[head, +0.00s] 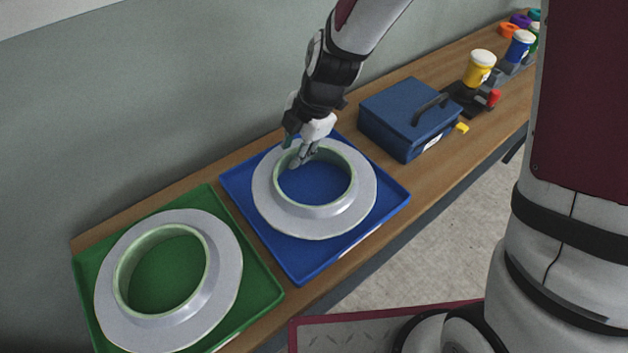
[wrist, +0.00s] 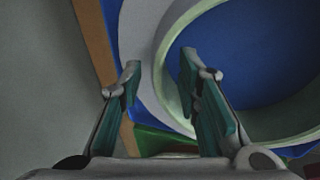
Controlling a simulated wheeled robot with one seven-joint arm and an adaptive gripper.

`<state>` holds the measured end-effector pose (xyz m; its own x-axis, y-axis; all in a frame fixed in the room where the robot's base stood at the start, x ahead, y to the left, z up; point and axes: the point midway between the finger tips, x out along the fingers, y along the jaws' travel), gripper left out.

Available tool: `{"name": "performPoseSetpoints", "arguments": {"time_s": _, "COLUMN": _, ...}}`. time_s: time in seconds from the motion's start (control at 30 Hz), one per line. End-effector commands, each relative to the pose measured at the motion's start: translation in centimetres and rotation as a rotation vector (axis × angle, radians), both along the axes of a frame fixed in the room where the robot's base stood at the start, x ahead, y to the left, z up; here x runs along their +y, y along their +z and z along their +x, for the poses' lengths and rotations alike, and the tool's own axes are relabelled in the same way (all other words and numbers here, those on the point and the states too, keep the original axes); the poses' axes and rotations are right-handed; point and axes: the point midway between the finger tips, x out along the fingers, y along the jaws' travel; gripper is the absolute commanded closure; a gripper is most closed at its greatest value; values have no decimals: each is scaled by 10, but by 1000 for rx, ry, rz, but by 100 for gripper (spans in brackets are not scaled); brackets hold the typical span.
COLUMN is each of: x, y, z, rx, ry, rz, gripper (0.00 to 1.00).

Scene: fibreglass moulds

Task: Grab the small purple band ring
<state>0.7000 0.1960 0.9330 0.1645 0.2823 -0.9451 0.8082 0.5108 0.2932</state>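A small purple ring-like item (head: 520,20) lies at the far right end of the bench in the head view, close to an orange one; its details are too small to tell. My gripper (head: 300,160) is over the far left rim of the grey flanged ring mould (head: 345,213) on the blue tray, far from the purple item. In the wrist view my gripper (wrist: 160,72) is open, and the mould's pale green inner wall (wrist: 168,90) runs between the fingers, with nothing clamped. I cannot tell whether a finger touches it. No purple item shows in the wrist view.
A second ring mould (head: 217,272) sits on a green tray (head: 262,291) at left. Right of the blue tray (head: 300,273) stand a blue toolbox (head: 390,125), a yellow jar (head: 479,70) and a blue jar (head: 520,47). An orange ring (head: 508,30) lies beyond. A wall backs the bench.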

Motion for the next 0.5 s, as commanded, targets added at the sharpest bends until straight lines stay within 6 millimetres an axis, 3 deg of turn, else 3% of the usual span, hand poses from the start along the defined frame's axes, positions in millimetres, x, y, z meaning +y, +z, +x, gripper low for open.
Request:
{"name": "performPoseSetpoints", "arguments": {"time_s": 0.03, "x": 0, "y": 0, "z": 0, "rx": 0, "ry": 0, "rz": 0, "gripper": 81}}
{"name": "performPoseSetpoints", "arguments": {"time_s": 0.13, "x": 0, "y": 0, "z": 0, "rx": 0, "ry": 0, "rz": 0, "gripper": 100}}
{"name": "performPoseSetpoints", "arguments": {"time_s": 0.5, "x": 0, "y": 1, "z": 0, "rx": 0, "ry": 1, "rz": 0, "gripper": 100}}
